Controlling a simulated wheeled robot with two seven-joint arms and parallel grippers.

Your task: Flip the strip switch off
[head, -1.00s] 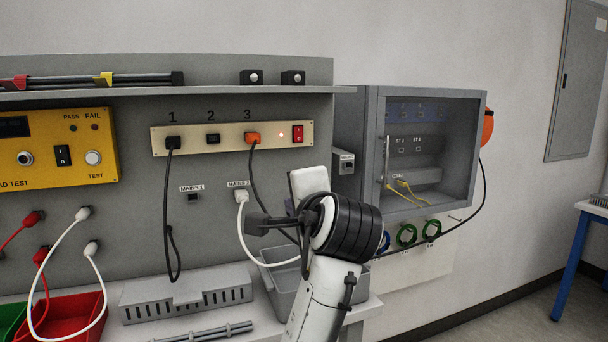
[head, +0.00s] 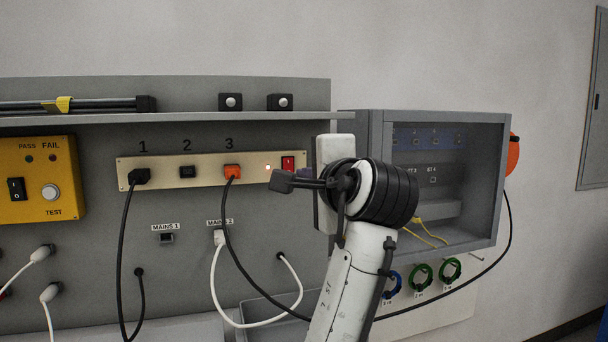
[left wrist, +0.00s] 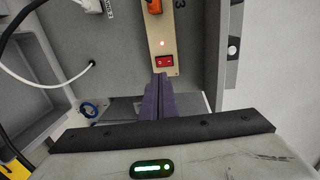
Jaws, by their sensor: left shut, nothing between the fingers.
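The power strip (head: 205,170) is a beige bar on the grey panel, with sockets 1 to 3 and a small lit lamp (head: 268,167) at its right. The red strip switch (head: 288,162) sits at its right end. It also shows in the left wrist view (left wrist: 164,62). My left gripper (left wrist: 161,77) is shut and empty. Its purple fingers point at the switch, with the tips just short of it in the picture; I cannot tell whether they touch. In the head view my wrist hides most of the fingers. My right gripper is in neither view.
A black plug (head: 140,177) is in socket 1 and an orange plug (head: 232,172) in socket 3, with hanging cords. A shelf (head: 200,118) runs above the strip. A grey open-fronted cabinet (head: 440,118) stands close on the right. A yellow tester (head: 35,180) is at left.

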